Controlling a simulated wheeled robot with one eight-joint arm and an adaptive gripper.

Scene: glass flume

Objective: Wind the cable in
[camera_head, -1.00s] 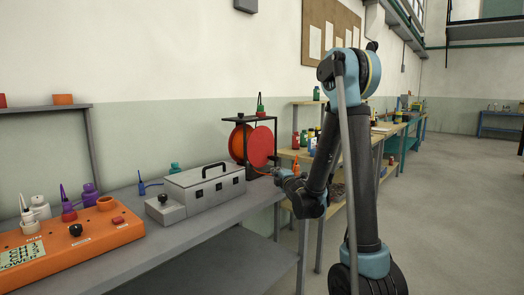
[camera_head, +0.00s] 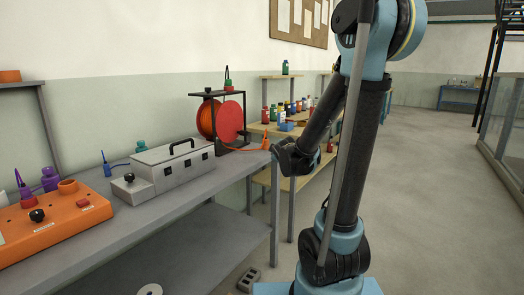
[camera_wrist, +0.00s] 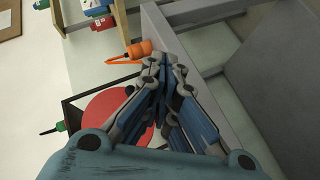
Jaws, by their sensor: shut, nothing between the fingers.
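A reel with red and orange discs (camera_head: 230,121) stands in a dark frame (camera_head: 216,95) near the far end of the grey bench (camera_head: 90,238). An orange cable (camera_head: 238,149) runs from it to an orange plug (camera_head: 266,143) near the bench end. My gripper (camera_head: 277,150) is beside the plug. In the wrist view, my gripper's fingers (camera_wrist: 164,62) are together and empty. The plug (camera_wrist: 139,49) lies just beyond their tips, apart from or barely touching them; I cannot tell. The red disc (camera_wrist: 98,112) is partly hidden by the fingers.
A grey case (camera_head: 173,164) and an orange control box (camera_head: 60,210) stand on the bench. A shelf (camera_head: 285,130) with several bottles is behind my gripper. A small block (camera_head: 249,279) lies on the floor. Open floor (camera_head: 420,200) is at the right.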

